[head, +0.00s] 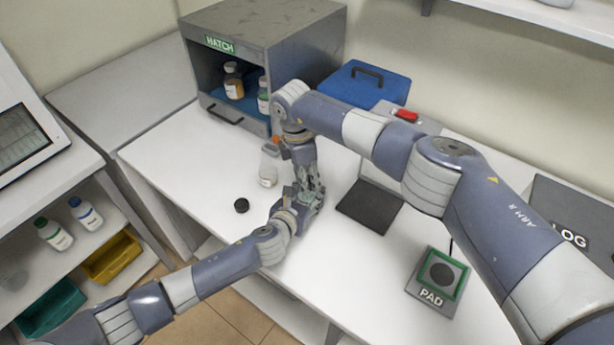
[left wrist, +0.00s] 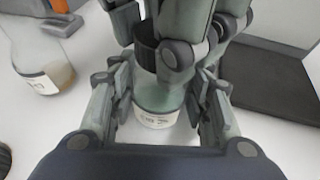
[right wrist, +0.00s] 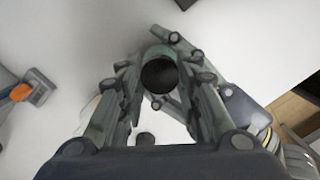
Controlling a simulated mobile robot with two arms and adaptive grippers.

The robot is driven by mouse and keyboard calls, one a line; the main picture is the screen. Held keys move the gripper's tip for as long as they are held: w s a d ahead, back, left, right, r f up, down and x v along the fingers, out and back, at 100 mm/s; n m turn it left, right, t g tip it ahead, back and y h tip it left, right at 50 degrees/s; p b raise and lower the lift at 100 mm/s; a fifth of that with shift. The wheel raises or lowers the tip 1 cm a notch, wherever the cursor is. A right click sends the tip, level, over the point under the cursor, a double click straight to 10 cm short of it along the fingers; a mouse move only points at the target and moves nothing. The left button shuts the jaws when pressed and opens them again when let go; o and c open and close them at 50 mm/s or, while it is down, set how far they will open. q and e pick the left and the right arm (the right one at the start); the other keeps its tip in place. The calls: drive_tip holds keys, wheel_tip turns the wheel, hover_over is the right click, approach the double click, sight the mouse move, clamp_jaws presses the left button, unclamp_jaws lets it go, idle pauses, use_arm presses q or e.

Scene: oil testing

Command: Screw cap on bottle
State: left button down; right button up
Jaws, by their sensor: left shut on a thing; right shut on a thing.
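The bottle (left wrist: 157,103), greenish with a white label, stands upright on the table between the fingers of my left gripper (head: 308,199), which is shut on its body. A black cap (left wrist: 145,38) is at the bottle's top; it also shows from above in the right wrist view (right wrist: 159,75). My right gripper (head: 303,177) reaches down from above and is shut on the cap, its fingers close above my left ones. The cap appears seated over the neck, but I cannot tell how tight it is. In the head view the grippers hide the bottle and cap.
A clear flask (head: 268,167) stands left of the grippers, and a loose black cap (head: 241,205) lies nearer the front edge. The hatch box (head: 275,42) with bottles, a blue case (head: 362,84), a dark plate (head: 369,207) and a pad (head: 437,282) surround the work area.

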drive_tip(key=m, duration=0.6)
drive_tip(key=shift+w+m+g, duration=0.1)
drive_tip(key=shift+m+g, duration=0.2)
drive_tip(key=shift+g, duration=0.1)
drive_tip(key=m, duration=0.6)
drive_tip(key=shift+m+g+y, duration=0.3)
drive_tip(key=shift+m, duration=0.1)
drive_tip(key=o, duration=0.7)
